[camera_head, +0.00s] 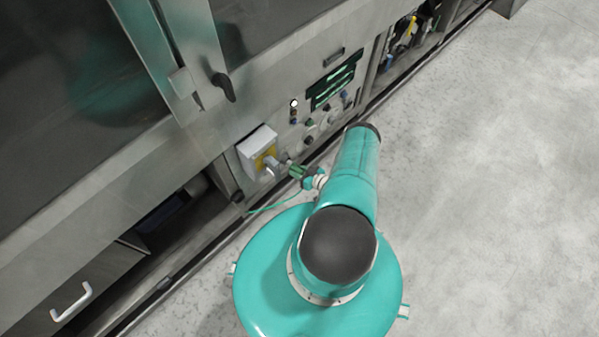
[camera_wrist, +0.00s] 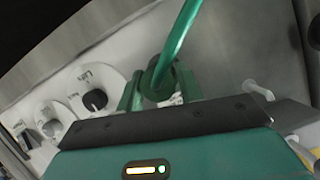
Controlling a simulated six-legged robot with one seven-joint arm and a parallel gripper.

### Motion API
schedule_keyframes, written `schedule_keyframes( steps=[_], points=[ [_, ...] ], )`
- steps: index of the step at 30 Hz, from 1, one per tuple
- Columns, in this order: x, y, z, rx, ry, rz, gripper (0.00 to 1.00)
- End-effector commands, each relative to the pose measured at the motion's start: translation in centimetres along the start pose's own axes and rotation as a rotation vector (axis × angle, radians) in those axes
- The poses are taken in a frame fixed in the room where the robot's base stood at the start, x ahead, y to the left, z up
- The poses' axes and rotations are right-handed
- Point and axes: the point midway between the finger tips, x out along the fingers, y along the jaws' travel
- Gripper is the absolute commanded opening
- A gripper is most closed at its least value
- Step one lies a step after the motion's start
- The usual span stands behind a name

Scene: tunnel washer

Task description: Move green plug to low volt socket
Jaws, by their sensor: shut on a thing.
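The green plug (camera_wrist: 155,80) is between the two green fingers of my gripper (camera_wrist: 158,92) in the wrist view, with its green cable (camera_wrist: 180,35) rising from it. In the head view my gripper (camera_head: 298,172) is close to the front of the machine's control panel, and the cable (camera_head: 272,207) hangs down to the left. A round dark fitting on a white labelled plate (camera_wrist: 97,99) lies left of the plug; its label is too blurred to read surely. The plug's front end is hidden, so I cannot tell whether it touches a socket.
A grey box with a yellow face and a switch (camera_head: 260,150) sticks out just left of my gripper. A dark display (camera_head: 334,82) and several knobs are further right. Another pale round fitting (camera_wrist: 48,125) shows at the wrist view's left. The floor (camera_head: 480,190) at right is clear.

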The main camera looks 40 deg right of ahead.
Motion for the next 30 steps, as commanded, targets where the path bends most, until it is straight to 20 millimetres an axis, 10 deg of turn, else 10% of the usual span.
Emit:
schedule_keyframes(
  steps=[30],
  points=[
    [1.7, 0.0, -0.7, 0.000, 0.001, 0.000, 0.00]
  ],
)
